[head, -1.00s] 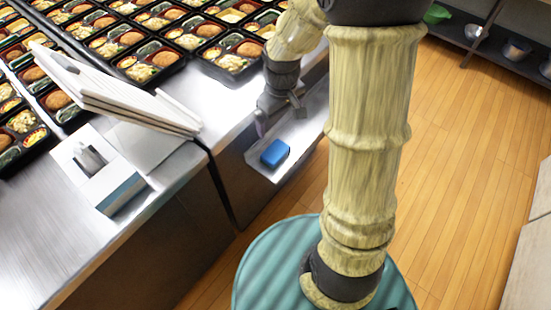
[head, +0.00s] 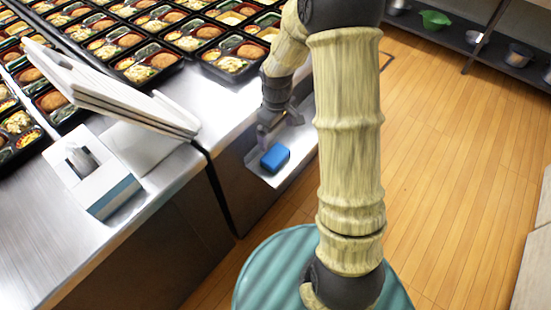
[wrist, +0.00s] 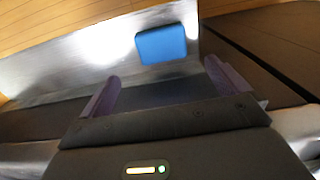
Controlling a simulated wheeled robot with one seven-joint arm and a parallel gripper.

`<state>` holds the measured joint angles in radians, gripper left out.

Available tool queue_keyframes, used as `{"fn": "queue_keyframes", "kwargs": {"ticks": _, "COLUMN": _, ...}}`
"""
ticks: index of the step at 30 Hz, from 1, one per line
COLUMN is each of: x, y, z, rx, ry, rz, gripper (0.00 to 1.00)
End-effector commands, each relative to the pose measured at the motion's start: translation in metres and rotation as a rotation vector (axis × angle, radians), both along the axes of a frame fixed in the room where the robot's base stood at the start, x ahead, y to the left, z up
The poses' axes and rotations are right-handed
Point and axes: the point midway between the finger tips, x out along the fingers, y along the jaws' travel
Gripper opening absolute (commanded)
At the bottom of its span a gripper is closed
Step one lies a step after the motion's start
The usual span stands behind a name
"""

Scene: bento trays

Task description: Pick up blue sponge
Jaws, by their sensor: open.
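The blue sponge (head: 275,158) lies on a low metal shelf (head: 262,176) at the side of the counter in the head view. In the wrist view the sponge (wrist: 161,45) lies on the shiny metal surface, beyond the fingertips and between their lines. My gripper (head: 268,134) is just behind the sponge in the head view. In the wrist view my gripper (wrist: 162,82) shows two purple fingers spread apart with nothing between them. The fingers do not touch the sponge.
The metal counter (head: 40,235) stands left of the shelf. It holds a white box (head: 95,180), leaning white boards (head: 110,95) and several bento trays (head: 147,62). Wooden floor (head: 450,170) is open to the right. Bowls (head: 435,19) sit on a rack at the back right.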

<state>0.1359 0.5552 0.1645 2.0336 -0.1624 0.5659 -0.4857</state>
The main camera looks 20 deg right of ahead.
Motion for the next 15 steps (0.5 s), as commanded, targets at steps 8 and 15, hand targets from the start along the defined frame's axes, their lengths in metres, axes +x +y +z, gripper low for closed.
{"fn": "queue_keyframes", "kwargs": {"ticks": 8, "x": 0.0, "y": 0.001, "z": -0.052, "rx": 0.0, "ry": 0.003, "rz": 0.0, "gripper": 1.0}}
{"fn": "queue_keyframes", "kwargs": {"ticks": 15, "x": 0.0, "y": 0.001, "z": -0.068, "rx": 0.001, "ry": -0.001, "rz": 0.001, "gripper": 1.0}}
